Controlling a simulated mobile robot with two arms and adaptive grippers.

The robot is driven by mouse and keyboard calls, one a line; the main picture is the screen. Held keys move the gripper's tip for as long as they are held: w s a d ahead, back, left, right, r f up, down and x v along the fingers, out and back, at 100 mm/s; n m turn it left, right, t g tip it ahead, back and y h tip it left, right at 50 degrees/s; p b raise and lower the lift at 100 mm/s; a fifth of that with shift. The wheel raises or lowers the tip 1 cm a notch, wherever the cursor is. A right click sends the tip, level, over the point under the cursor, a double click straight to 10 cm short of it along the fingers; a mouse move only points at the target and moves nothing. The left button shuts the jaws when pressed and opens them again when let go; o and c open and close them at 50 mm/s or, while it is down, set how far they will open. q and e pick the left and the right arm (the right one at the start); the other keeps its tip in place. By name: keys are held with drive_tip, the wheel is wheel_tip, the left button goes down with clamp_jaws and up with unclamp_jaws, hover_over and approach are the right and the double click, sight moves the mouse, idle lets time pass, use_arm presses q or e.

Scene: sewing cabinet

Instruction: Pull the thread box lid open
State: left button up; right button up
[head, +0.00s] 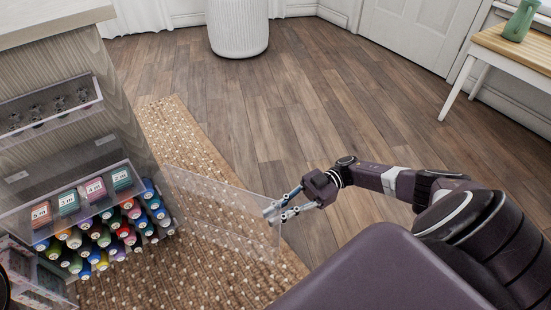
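The thread box (22,222) is a clear box low on the cabinet's front at the left, filled with several colourful thread spools (100,235). Its clear lid (222,212) stands swung out from the box to the right, over the woven rug. My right gripper (271,212) is at the lid's outer end, with its fingertips closed together on the edge there. The exact contact is small and hard to see. My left gripper is not in view.
The wooden cabinet (118,95) carries another clear box (48,112) above the thread box. A woven rug (185,135) lies below on the wood floor (290,110), which is clear. A white basket (238,25) and a small table (515,48) stand farther back.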

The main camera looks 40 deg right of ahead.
drive_tip(key=d, duration=0.7)
drive_tip(key=shift+s+d, duration=0.2)
drive_tip(key=shift+d, duration=0.05)
idle(0.4)
